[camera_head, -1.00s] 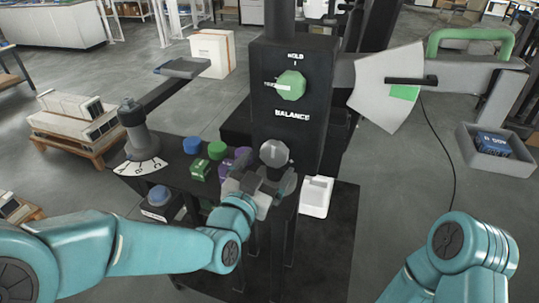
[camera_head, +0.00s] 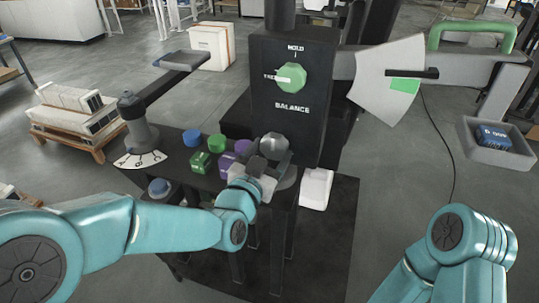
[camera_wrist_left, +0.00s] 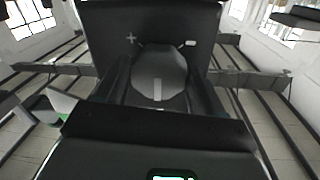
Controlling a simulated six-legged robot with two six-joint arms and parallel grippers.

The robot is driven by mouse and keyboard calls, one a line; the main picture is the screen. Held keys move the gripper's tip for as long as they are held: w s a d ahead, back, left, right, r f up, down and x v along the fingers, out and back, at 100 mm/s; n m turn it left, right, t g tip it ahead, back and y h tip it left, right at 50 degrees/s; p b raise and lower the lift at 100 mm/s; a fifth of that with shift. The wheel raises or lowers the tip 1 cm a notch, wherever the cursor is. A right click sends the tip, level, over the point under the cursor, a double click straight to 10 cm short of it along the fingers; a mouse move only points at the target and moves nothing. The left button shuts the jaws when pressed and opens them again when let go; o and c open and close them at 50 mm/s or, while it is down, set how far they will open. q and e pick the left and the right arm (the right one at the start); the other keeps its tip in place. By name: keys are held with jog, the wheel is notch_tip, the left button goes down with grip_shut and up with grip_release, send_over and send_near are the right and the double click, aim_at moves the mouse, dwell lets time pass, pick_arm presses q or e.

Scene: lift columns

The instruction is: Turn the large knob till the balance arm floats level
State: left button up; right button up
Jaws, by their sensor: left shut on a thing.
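The large grey knob (camera_head: 273,146) sits low on the black column's front, under the word BALANCE. My left gripper (camera_head: 267,168) is shut on it, partly covering it. In the left wrist view the knob (camera_wrist_left: 158,72) lies between the two dark fingers, its white mark pointing down, with a plus and a minus above it. The balance arm (camera_head: 468,72) with a green handle (camera_head: 475,35) extends right from the column. Its black pointer (camera_head: 412,73) lies just above the green patch (camera_head: 405,86) on the pale scale plate (camera_head: 382,70). My right gripper is out of view.
A green selector knob (camera_head: 291,77) is above the large knob. A grey tray (camera_head: 499,157) holding a blue block (camera_head: 496,137) hangs at the right.

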pick_arm(q)
jog(key=n+b, duration=0.2)
jog(key=b, duration=0.2)
jog(key=n+b, duration=0.3)
jog(key=b, duration=0.1)
jog(key=n+b, duration=0.2)
jog(key=b, duration=0.2)
jog(key=shift+d+f+n+t, duration=0.15)
jog(key=shift+f+n+t, duration=0.15)
jog(key=shift+f, duration=0.05)
jog(key=shift+r+n+b, duration=0.3)
jog(key=shift+n+b, duration=1)
jog(key=shift+b, duration=0.1)
jog(key=o, duration=1)
jog(key=shift+o, duration=0.2)
jog(key=v, duration=1.6)
jog(key=shift+s+f, duration=0.15)
jog(key=shift+s, duration=0.1)
jog(key=shift+d, duration=0.1)
